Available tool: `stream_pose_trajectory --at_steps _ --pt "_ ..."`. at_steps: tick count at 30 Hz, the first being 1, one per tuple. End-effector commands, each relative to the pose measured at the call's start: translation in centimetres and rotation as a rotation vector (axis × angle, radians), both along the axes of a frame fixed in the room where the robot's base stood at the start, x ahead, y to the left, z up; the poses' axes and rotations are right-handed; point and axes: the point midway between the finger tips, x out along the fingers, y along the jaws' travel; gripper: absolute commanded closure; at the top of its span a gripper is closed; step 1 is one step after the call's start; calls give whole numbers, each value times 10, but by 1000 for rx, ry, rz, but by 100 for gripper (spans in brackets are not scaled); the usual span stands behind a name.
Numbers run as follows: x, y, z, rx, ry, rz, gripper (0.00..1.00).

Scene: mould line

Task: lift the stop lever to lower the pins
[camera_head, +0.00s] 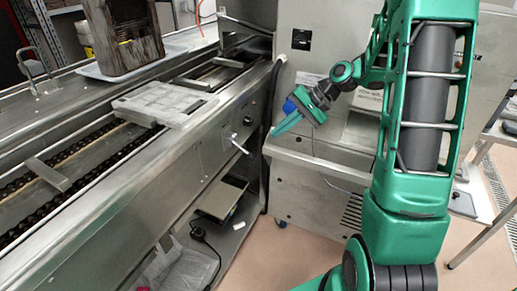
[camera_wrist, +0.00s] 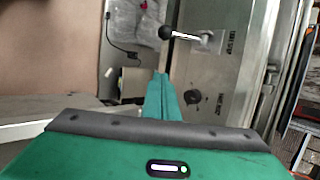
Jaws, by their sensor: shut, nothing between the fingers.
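The stop lever (camera_head: 238,145) sticks out from the front panel of the steel line in the head view. In the wrist view the lever (camera_wrist: 187,35) shows as a metal rod with a black ball at its end, above my fingertips. My gripper (camera_head: 277,131) is shut and empty, to the right of the lever and apart from it. In the wrist view my gripper (camera_wrist: 161,76) has its green fingers together, pointing towards the panel area. I cannot make out the pins; a grey mould (camera_head: 165,103) lies across the conveyor rails.
A dark round knob (camera_wrist: 193,97) sits on the panel near the lever. A steel machine cabinet (camera_head: 310,205) stands right behind my gripper. A low shelf with a flat device (camera_head: 220,198) and cables lies below the panel. Open floor shows in front.

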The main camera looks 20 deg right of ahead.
Motion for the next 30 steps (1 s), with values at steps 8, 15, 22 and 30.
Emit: stream_pose_trajectory --at_steps 8,15,22,30 --pt "6 17 -19 1 4 4 100" --pt "18 43 -50 0 4 3 100" --pt "28 64 -75 -1 3 3 100" --pt "2 74 -59 -1 0 1 100"
